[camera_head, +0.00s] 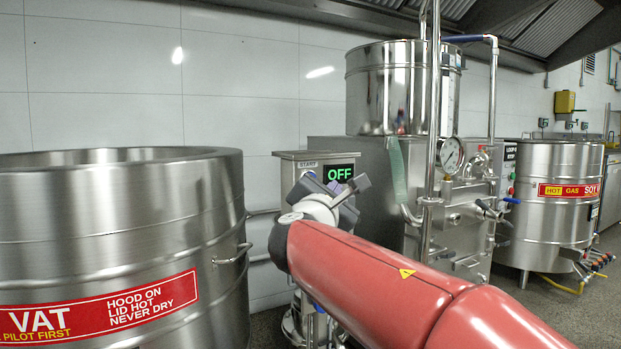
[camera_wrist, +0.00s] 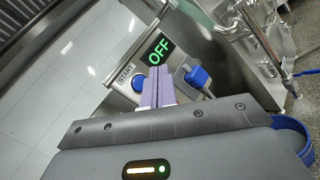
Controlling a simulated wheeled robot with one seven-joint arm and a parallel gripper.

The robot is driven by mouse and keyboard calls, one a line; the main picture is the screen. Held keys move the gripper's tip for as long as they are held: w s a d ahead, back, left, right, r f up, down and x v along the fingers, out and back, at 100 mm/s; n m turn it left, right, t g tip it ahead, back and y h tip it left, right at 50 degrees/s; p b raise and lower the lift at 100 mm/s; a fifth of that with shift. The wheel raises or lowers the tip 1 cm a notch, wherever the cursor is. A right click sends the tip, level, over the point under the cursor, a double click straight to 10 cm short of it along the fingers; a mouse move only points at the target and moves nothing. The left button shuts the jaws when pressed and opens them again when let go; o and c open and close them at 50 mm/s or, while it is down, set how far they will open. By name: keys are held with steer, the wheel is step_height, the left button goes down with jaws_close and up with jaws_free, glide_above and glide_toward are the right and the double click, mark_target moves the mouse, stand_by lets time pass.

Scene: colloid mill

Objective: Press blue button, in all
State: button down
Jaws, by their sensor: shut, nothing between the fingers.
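The blue button (camera_wrist: 139,83) is round and sits beside the START label on a metal control box, seen in the wrist view. A green OFF display (camera_wrist: 159,50) is above it and also shows in the head view (camera_head: 339,173). My gripper (camera_wrist: 154,70) has its purple fingers together and empty. In the wrist view the fingertips appear just right of the button, below the display; contact cannot be told. In the head view my gripper (camera_head: 336,187) is in front of the control box (camera_head: 286,190) and partly hides its face.
A steel vat (camera_head: 120,230) stands at the left, close to my arm. The mill with its steel hopper (camera_head: 390,90), pipes and gauge (camera_head: 450,155) stands to the right. A blue block (camera_wrist: 197,76) and blue rounded container (camera_wrist: 292,135) show at the right of the wrist view.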

steer(key=w+a+p, duration=0.2)
steer(key=w+a, duration=0.1)
steer(key=w, duration=0.2)
steer(key=shift+w+a, duration=0.2)
steer(key=shift+a, duration=0.15)
stand_by(1.8)
steer(key=shift+w+a, duration=0.2)
steer(key=shift+w, duration=0.15)
steer(key=shift+w+a+p, duration=0.25)
steer(key=shift+w+p, duration=0.1)
steer(key=shift+p, duration=0.05)
stand_by(0.6)
steer(key=shift+s+d, duration=0.1)
steer(key=shift+s, duration=0.05)
steer(key=shift+s+d+b, duration=0.35)
steer(key=shift+s+b, duration=0.2)
steer(key=shift+b, duration=0.05)
steer(key=shift+s+d+b, duration=0.7)
steer(key=shift+s, duration=0.35)
steer(key=shift+s+d+b, duration=0.65)
steer(key=shift+s+d, duration=0.05)
steer(key=shift+s, duration=0.35)
